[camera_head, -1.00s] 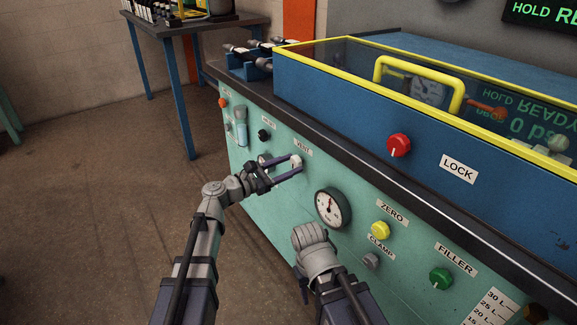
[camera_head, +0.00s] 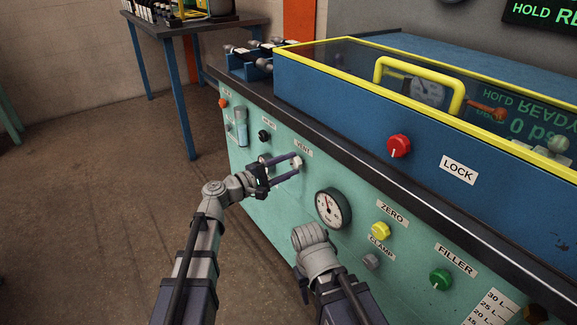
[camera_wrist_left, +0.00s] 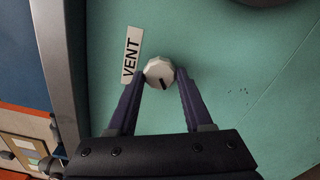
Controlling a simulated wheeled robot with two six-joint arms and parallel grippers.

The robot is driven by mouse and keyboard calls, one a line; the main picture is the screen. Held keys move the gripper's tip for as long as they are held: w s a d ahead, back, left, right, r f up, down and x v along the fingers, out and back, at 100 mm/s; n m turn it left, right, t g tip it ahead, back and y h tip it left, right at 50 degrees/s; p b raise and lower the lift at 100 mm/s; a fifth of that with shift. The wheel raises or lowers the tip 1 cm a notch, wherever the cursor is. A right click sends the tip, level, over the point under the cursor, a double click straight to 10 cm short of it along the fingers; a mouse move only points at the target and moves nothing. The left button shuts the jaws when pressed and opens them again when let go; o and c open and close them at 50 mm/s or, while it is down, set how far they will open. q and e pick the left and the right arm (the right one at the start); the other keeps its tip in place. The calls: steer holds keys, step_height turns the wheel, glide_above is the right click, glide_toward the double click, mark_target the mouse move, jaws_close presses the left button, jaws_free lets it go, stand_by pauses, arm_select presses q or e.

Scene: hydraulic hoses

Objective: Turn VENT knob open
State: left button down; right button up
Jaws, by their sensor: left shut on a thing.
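The white VENT knob (camera_wrist_left: 159,72) sits on the teal panel beside its VENT label (camera_wrist_left: 131,55). Its dark pointer mark faces the lower edge of the left wrist view, slightly right. In the head view the knob (camera_head: 297,163) shows between the fingertips, below the VENT label (camera_head: 304,147). My left gripper (camera_head: 294,165) is shut on the knob, one finger on each side; its fingers also show in the left wrist view (camera_wrist_left: 160,83). My right arm shows at the lower middle of the head view, but its gripper does not show.
A pressure gauge (camera_head: 333,208) is right of the VENT knob. A black knob (camera_head: 264,136) is to its left. Yellow ZERO (camera_head: 381,230), grey CLAMP (camera_head: 372,261), green FILLER (camera_head: 441,279) and red LOCK (camera_head: 399,145) knobs are farther right. The dark ledge (camera_head: 330,138) runs above the panel.

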arm_select(q)
steer(key=m, duration=0.7)
stand_by(0.6)
steer(key=shift+c, duration=1.5)
jaws_free()
steer(key=v, duration=0.8)
steer(key=shift+d, duration=0.1)
